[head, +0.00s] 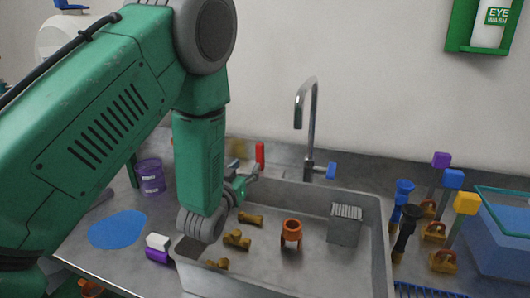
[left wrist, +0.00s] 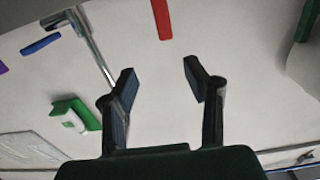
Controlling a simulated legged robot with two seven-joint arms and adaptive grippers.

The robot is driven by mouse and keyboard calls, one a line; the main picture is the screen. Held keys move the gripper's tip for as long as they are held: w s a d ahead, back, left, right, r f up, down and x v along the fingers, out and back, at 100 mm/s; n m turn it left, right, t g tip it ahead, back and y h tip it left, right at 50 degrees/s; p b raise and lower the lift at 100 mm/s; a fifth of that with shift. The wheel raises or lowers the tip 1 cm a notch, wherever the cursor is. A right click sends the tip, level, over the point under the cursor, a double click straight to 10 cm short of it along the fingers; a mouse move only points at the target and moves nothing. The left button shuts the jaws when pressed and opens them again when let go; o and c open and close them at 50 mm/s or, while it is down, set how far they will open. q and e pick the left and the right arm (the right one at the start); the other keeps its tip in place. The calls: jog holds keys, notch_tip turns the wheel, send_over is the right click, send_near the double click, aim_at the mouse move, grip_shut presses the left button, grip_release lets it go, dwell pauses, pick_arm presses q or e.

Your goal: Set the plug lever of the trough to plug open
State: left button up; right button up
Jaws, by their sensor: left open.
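The trough (head: 383,235) is a grey metal sink basin in the counter in the head view. A red upright handle (head: 260,154), which looks like the plug lever, stands at its back left rim. It also shows as a red bar (left wrist: 162,18) at the top of the left wrist view, beyond the fingertips. My left gripper (head: 250,174) is just below and left of the red handle in the head view, partly hidden by my arm. In the left wrist view my left gripper (left wrist: 160,82) is open with nothing between its fingers. The lever's base is hidden.
A chrome faucet (head: 312,120) with a blue handle (head: 331,170) stands right of the lever. The trough holds brown fittings (head: 237,240), an orange part (head: 291,230) and a grey block (head: 345,225). Coloured levers (head: 453,180) and a blue bin (head: 505,235) stand at right.

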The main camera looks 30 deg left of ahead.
aim_at(259, 149)
pick_arm(q)
jog(key=x, duration=0.3)
jog(key=a+x, duration=0.1)
jog(key=x, duration=0.5)
jog(key=shift+s+a+f, duration=0.15)
jog(key=shift+a+f, duration=0.1)
jog(key=shift+a, duration=0.1)
jog(key=x, duration=0.3)
jog(key=shift+w+d, duration=0.3)
jog(key=shift+w, duration=0.75)
jog(key=shift+a, duration=0.3)
jog(key=c, duration=0.3)
jog(key=shift+a, duration=0.1)
grip_shut()
